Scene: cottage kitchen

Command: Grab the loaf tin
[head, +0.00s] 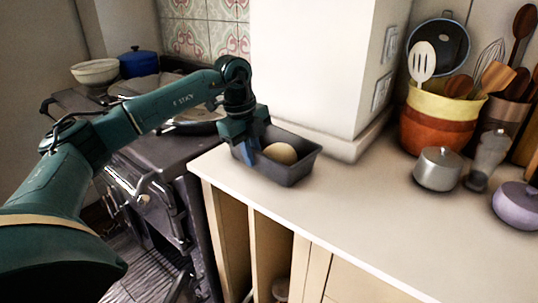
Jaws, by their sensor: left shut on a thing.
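The dark grey loaf tin (298,173) stands on the pale counter, near its left end and close to the wall corner. A round, pale tan thing (280,153) lies inside it. My left gripper (248,155) reaches down from above at the tin's left end and is shut on the tin's left wall. The finger on the near side shows blue; the other finger is mostly hidden. My right gripper is not in view.
A stove (150,150) stands left of the counter. A wall column (315,70) rises behind the tin. The counter's front middle is clear.

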